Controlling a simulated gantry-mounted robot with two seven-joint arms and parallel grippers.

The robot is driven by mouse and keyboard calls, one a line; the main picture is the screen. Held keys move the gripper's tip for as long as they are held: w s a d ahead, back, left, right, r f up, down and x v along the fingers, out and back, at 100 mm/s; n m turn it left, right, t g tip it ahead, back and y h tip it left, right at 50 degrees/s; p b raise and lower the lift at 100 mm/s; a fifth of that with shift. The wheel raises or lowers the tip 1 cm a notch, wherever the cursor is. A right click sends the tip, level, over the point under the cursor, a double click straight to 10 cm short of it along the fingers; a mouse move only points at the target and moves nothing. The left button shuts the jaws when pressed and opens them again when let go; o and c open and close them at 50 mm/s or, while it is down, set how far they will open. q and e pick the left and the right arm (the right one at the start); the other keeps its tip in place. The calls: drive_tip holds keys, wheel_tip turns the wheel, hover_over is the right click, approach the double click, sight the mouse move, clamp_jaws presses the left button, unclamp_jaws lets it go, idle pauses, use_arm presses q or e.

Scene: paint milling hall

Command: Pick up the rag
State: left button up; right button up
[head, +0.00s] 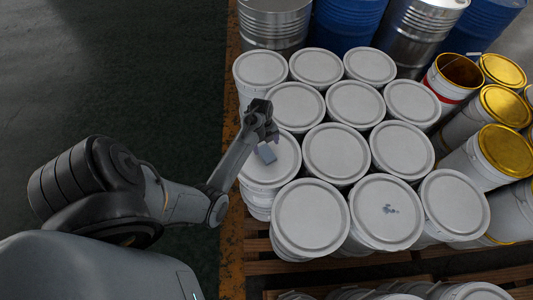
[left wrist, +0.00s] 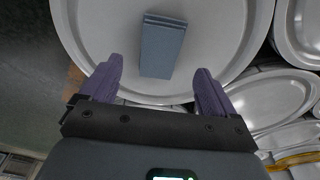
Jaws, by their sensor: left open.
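The rag (head: 266,154) is a small blue-grey folded block lying on the white lid of a bucket (head: 258,172) in the left column of buckets. In the left wrist view the rag (left wrist: 163,48) lies on the pale round lid (left wrist: 110,30), ahead of and between the fingertips. My left gripper (head: 268,128) is just beyond the rag in the head view. Its two purple fingers (left wrist: 160,70) are spread wide with nothing held. I cannot tell the exact height of the fingers above the lid. My right gripper is not in view.
Several white lidded buckets (head: 311,217) stand close together on a wooden pallet (head: 258,267). A lid at front right bears a small blue-grey mark (head: 388,209). Blue and steel drums (head: 273,22) stand behind, gold-lidded buckets (head: 506,150) at right. Dark floor (head: 120,70) at left is clear.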

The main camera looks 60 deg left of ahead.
use_arm(q)
drive_tip(key=shift+d+f, duration=0.2)
drive_tip(key=shift+f, duration=1.05)
drive_tip(key=shift+d+f, duration=0.15)
drive_tip(key=shift+f, duration=1.1)
drive_tip(key=shift+c, duration=0.3)
drive_tip(key=c, duration=1.1)
drive_tip(key=shift+r, duration=0.15)
drive_tip(key=shift+r, duration=0.55)
wheel_tip(320, 180, up, 16)
drive_tip(key=f, duration=0.1)
wheel_tip(320, 180, up, 12)
drive_tip(key=p, duration=1)
hover_over(267, 152)
drive_tip(key=shift+s+a+f, duration=0.1)
drive_tip(key=shift+a+f, duration=0.05)
drive_tip(key=shift+f, duration=0.05)
